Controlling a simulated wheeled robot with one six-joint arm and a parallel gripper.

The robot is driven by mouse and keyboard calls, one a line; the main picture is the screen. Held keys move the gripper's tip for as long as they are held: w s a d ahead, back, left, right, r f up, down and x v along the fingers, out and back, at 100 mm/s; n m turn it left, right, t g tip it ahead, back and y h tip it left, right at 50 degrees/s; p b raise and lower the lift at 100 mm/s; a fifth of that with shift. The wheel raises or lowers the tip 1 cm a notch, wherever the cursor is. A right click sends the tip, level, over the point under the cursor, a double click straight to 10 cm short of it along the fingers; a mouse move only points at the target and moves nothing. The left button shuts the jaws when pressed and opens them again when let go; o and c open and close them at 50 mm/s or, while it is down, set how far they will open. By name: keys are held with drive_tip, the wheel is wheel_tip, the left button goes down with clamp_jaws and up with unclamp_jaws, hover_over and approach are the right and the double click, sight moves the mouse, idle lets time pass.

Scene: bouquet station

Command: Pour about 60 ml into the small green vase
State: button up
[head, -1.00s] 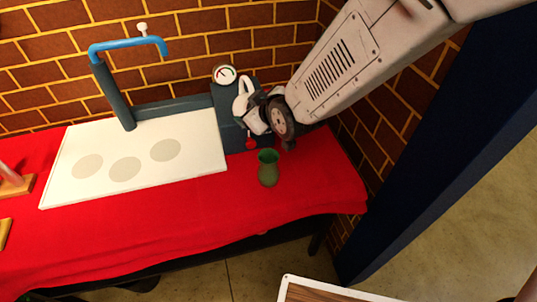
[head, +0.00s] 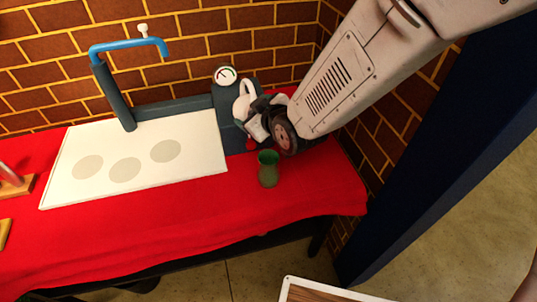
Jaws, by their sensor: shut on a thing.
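The small green vase (head: 268,170) stands upright on the red cloth, right of the white board. Its open mouth faces up. My gripper (head: 258,112) is above and slightly left of the vase, beside the dark stand. It is shut on a white vessel with a looped handle (head: 245,94). My wrist hides part of this vessel. I cannot make out its spout, its exact tilt or any liquid. The vase's inside looks dark green, and its fill level cannot be told.
A round dial (head: 225,76) tops the dark stand behind the vessel. The white board (head: 140,155) with three grey discs lies left, under a blue-topped tap (head: 128,44). A brick wall is close behind. The cloth (head: 190,220) in front is clear.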

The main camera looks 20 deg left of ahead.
drive_tip(key=shift+s+d+f+t+y+b, duration=0.3)
drive_tip(key=shift+t+y+b, duration=0.3)
drive_tip(key=shift+b, duration=0.6)
idle(1.6)
drive_tip(key=shift+w+a+f, duration=0.15)
